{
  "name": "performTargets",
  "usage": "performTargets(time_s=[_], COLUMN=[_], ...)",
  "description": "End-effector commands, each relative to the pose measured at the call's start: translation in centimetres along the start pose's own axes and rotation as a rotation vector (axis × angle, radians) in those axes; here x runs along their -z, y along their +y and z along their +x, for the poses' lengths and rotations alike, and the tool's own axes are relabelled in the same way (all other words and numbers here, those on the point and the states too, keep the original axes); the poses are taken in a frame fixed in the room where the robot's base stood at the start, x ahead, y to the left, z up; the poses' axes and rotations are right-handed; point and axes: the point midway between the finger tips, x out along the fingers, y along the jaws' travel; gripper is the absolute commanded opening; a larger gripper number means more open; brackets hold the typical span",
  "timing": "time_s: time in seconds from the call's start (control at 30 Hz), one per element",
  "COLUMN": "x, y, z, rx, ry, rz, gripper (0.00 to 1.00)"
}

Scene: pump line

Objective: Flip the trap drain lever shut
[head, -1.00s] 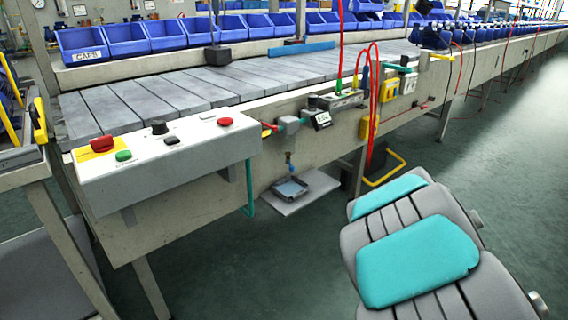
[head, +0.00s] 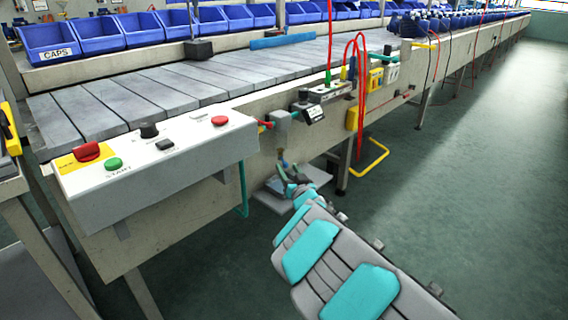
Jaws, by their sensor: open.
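The grey air trap (head: 282,119) hangs on the side of the conveyor frame, below the belt edge. A small drain fitting (head: 283,159) shows under it; the lever there is too small to tell whether it is open or shut. My gripper (head: 289,173) is open at the end of my outstretched arm, just below the drain fitting. Its dark fingers overlap the drain area in the picture, and I cannot tell whether they touch it. My wrist and fingers hide part of what lies below.
A pale shelf (head: 318,176) sits under the trap; my arm hides most of its pan. A red handle (head: 265,125) is left of the trap. A grey control box (head: 165,165) juts out at left. Red hoses (head: 361,75) and a yellow bracket (head: 379,158) are at right.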

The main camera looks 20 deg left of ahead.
Motion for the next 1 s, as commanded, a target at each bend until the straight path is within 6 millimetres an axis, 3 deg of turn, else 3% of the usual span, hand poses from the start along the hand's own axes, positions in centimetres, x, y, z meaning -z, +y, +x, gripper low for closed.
performTargets(time_s=[0.4, 0.87, 1.0], x=[-0.1, -0.1, -0.1], y=[0.1, 0.1, 0.1], z=[3.8, 4.5, 4.5], rx=[-0.002, -0.003, -0.003], ry=[-0.002, -0.003, -0.002], rz=[0.002, 0.0, 0.0], gripper=[0.56, 0.56, 0.43])
